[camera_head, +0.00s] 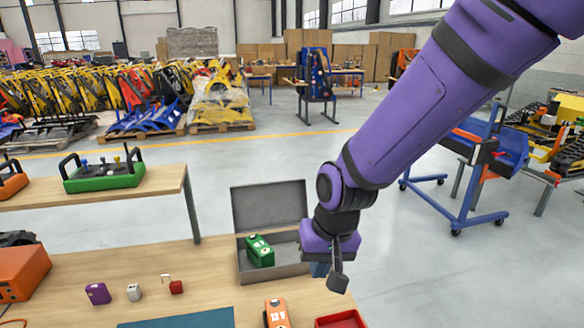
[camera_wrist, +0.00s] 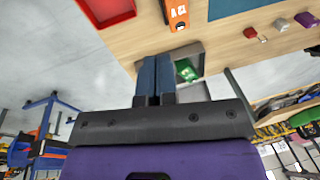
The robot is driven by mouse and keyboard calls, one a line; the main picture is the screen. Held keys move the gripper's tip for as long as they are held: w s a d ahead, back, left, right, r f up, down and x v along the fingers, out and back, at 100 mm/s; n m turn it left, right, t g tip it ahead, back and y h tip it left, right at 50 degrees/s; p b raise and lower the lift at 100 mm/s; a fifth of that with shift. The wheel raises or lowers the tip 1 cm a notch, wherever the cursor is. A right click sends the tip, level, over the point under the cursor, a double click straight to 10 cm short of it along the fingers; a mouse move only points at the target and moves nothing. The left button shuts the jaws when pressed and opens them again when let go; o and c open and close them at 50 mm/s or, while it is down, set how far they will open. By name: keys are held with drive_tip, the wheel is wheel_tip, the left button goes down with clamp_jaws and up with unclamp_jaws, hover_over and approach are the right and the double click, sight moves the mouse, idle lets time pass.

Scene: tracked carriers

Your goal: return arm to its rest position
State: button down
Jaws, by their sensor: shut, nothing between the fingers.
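My gripper (camera_head: 319,269) hangs at the end of my purple arm, over the right side of an open grey metal box (camera_head: 276,262) on the near wooden table. In the wrist view my gripper (camera_wrist: 157,65) shows two blue fingers, shut together with nothing between them. A green object with white markings (camera_head: 260,251) lies in the box, left of my gripper; it also shows in the wrist view (camera_wrist: 186,70). My gripper hides part of the box's right side. I cannot tell how high the fingers are above it.
On the near table are an orange object (camera_head: 277,314), a red tray (camera_head: 341,320), a blue mat (camera_head: 180,319), a purple block (camera_head: 98,293), a white block (camera_head: 134,292) and a red block (camera_head: 176,287). A blue cart (camera_head: 474,182) stands right. Open floor lies behind the table.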

drive_tip(key=d+r+t, duration=0.1)
drive_tip(key=d+r, duration=0.7)
drive_tip(key=s+d+r+m+t+h, duration=0.1)
drive_tip(key=s+d+r, duration=0.5)
drive_tip(key=d, duration=0.2)
drive_tip(key=s+d+r+t+h, duration=0.1)
drive_tip(key=s+d+r+t, duration=0.1)
drive_tip(key=s+d+r, duration=0.4)
drive_tip(key=d, duration=0.3)
drive_tip(key=shift+s+d+m, duration=0.2)
drive_tip(key=shift+d+m, duration=0.05)
drive_tip(key=shift+m, duration=0.15)
drive_tip(key=shift+w, duration=0.1)
